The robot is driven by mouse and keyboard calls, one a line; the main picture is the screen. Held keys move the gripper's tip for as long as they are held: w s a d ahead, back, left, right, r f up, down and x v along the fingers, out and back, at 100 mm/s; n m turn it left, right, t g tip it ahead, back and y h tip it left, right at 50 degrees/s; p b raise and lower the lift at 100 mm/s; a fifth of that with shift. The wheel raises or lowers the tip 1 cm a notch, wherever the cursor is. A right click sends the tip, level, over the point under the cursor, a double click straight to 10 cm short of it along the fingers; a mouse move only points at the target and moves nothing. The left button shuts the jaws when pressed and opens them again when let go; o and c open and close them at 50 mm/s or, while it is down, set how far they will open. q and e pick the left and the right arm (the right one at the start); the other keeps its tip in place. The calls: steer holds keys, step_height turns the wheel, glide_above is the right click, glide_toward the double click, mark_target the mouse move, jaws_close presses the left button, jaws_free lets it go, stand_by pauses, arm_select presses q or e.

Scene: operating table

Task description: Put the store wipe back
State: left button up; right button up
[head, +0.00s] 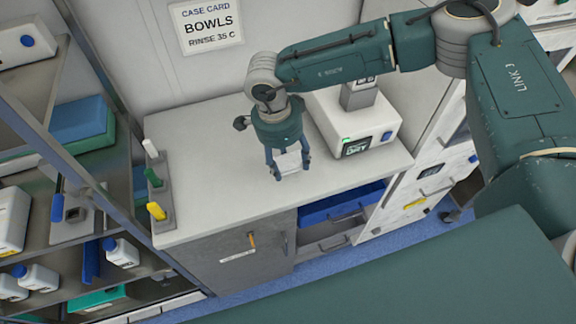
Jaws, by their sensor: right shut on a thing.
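My right gripper (288,170) points down over the white counter (222,195), near its front edge. It is shut on a small white block-like thing, which I take to be the wipe (288,161). The fingers stand on either side of it. I cannot tell whether the wipe touches the counter. My left gripper is not in view.
A white device with a small screen (378,128) stands right of the gripper. A grey rack with white, green and yellow handles (160,195) stands at the counter's left end. Shelves (75,232) with bottles are left. A green surface (400,285) fills the foreground.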

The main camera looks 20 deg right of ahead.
mark_target(288, 171)
step_height(288, 171, down, 4)
steer(key=shift+f+p, duration=0.1)
steer(key=shift+p, duration=0.6)
steer(key=shift+o, duration=0.2)
steer(key=shift+f, duration=0.15)
steer(key=shift+f, duration=0.1)
steer(key=shift+f, duration=0.15)
steer(key=o, duration=1)
